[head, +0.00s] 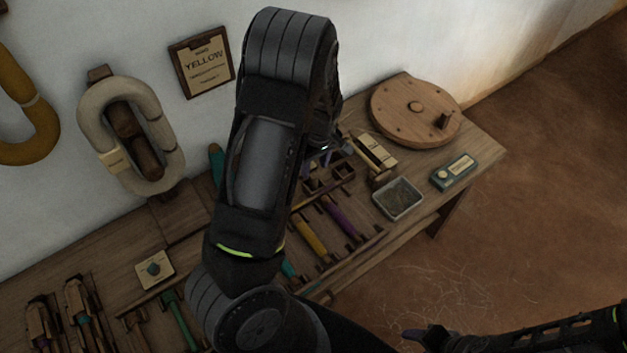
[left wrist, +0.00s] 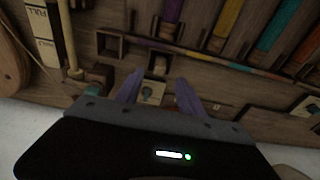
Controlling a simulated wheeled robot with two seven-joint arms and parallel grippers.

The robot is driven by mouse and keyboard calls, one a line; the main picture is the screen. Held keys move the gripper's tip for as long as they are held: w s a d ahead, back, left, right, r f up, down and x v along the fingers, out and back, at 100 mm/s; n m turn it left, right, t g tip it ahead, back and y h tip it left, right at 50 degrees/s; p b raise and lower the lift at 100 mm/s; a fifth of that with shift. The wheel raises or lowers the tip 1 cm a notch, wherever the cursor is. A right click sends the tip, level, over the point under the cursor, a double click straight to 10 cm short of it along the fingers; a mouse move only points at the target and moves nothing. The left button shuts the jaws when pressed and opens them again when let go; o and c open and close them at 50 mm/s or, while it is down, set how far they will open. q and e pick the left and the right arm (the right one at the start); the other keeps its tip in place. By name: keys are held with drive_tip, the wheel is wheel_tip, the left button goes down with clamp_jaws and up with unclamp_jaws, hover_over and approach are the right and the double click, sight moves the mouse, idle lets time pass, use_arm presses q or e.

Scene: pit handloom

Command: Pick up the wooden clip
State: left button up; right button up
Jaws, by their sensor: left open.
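I cannot pick out the wooden clip with certainty. In the left wrist view my left gripper (left wrist: 160,84) is open, its two purple-grey fingers apart and pointing at the bench. A small pale card (left wrist: 152,93) with a dark mark shows between the fingers. Just beyond it is a small wooden compartment (left wrist: 158,65) with a pale piece inside. In the head view my left arm hides most of that gripper, near the compartment tray (head: 330,178). My right gripper (head: 424,338) is at the lower right, away from the bench, and its jaws are unclear.
The wooden bench (head: 470,148) runs along the white wall. A round wooden disc (head: 415,110), a grey metal tray (head: 397,199) and a teal box (head: 455,172) stand at its right end. Colored-handled tools, including a purple one (head: 343,217), lie racked near the front edge.

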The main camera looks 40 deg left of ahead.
sight(314, 176)
use_arm(q)
drive_tip(key=shift+f, duration=0.35)
drive_tip(key=shift+f, duration=0.1)
drive_tip(key=f, duration=0.3)
drive_tip(key=f+p, duration=0.1)
drive_tip(key=f, duration=0.1)
drive_tip(key=shift+w+a, duration=0.15)
drive_tip(key=shift+a, duration=0.15)
drive_tip(key=shift+c, duration=0.5)
clamp_jaws()
